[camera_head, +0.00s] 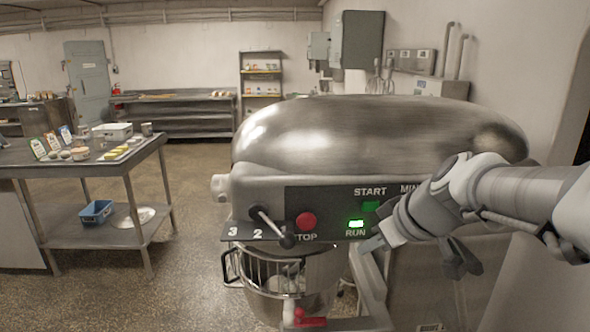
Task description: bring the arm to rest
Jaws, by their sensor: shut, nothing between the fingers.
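My arm reaches in from the right edge, in front of the large grey mixer (350,140). My gripper (373,243) is shut and empty, close to the mixer's control panel, just right of and below the lit green RUN lamp (356,223). I cannot tell whether the fingertips touch the panel. The green START button (371,206) is above the lamp, partly beside my wrist. The red STOP button (306,220) is to the left. A black-knobbed speed lever (270,227) stands by the numbers 3 and 2. My arm hides the panel's right part.
The mixer bowl (285,305) sits behind a wire guard (262,270) below the panel, with a red handle (310,322) near it. A steel table (92,163) with food items stands left, a blue bin (96,211) on its lower shelf. The floor between is clear.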

